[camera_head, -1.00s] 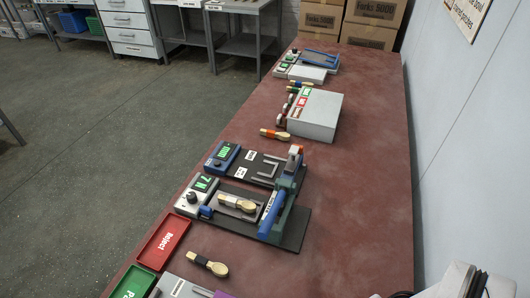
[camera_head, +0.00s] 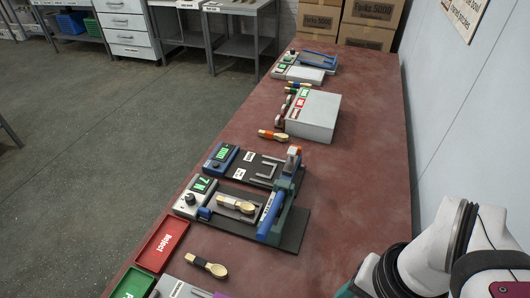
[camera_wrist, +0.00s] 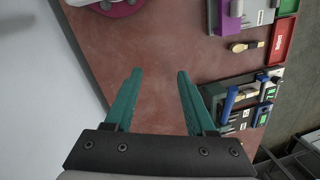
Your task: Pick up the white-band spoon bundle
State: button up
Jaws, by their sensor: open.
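A wooden spoon bundle with a pale band (camera_head: 236,204) lies on the plate of the blue-handled press (camera_head: 269,218) in the head view; its band is too small to be sure it is white. My gripper (camera_wrist: 160,73) is open and empty above bare red bench top in the wrist view. The press (camera_wrist: 232,100) is to the right of its fingers there, well apart from them. In the head view my gripper is mostly cut off at the bottom right; only a bit of teal shows.
A black-band spoon bundle (camera_head: 206,266) lies near a red Reject tray (camera_head: 162,244) and a green tray (camera_head: 133,283). An orange-band bundle (camera_head: 273,135) lies by a grey box (camera_head: 313,116). The wall runs along the bench's right side. The right of the bench is clear.

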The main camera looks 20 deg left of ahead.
jog(key=w+a+r+n, duration=0.3)
jog(key=w+n, duration=0.1)
jog(key=w, duration=0.4)
jog(key=n+h, duration=0.2)
jog(key=n, duration=1.5)
send_over(239, 203)
notch_tip(239, 203, down, 10)
jog(key=r, duration=0.1)
notch_tip(239, 203, down, 16)
jog(key=shift+s+r, duration=0.1)
jog(key=shift+r, duration=0.05)
grip_shut()
